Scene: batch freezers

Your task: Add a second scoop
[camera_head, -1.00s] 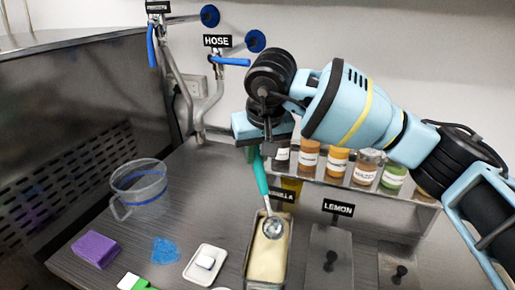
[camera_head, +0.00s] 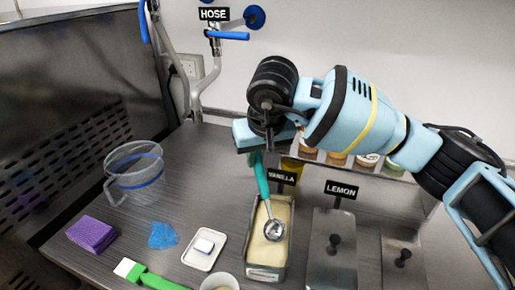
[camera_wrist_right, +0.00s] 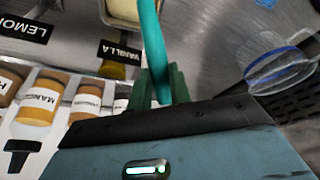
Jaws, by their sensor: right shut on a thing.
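My right gripper (camera_head: 257,156) is shut on the teal handle of an ice cream scoop (camera_head: 262,182). The handle also shows between the fingers in the right wrist view (camera_wrist_right: 153,40). The scoop hangs down, slightly tilted, and its metal bowl (camera_head: 274,230) is over or at the pale ice cream in the vanilla tub (camera_head: 283,272); I cannot tell whether it touches. A small pale cup (camera_head: 221,284) is cut off at the bottom edge of the head view, and its contents are hard to make out. My left gripper is not in view.
Lidded lemon tub (camera_head: 331,262) stands right of vanilla. Left are a clear pitcher (camera_head: 135,178), purple sponge (camera_head: 92,234), blue cloth (camera_head: 162,236), white dish (camera_head: 203,250) and green-handled brush (camera_head: 150,279). Labelled jars (camera_wrist_right: 40,95) line a shelf behind the tubs.

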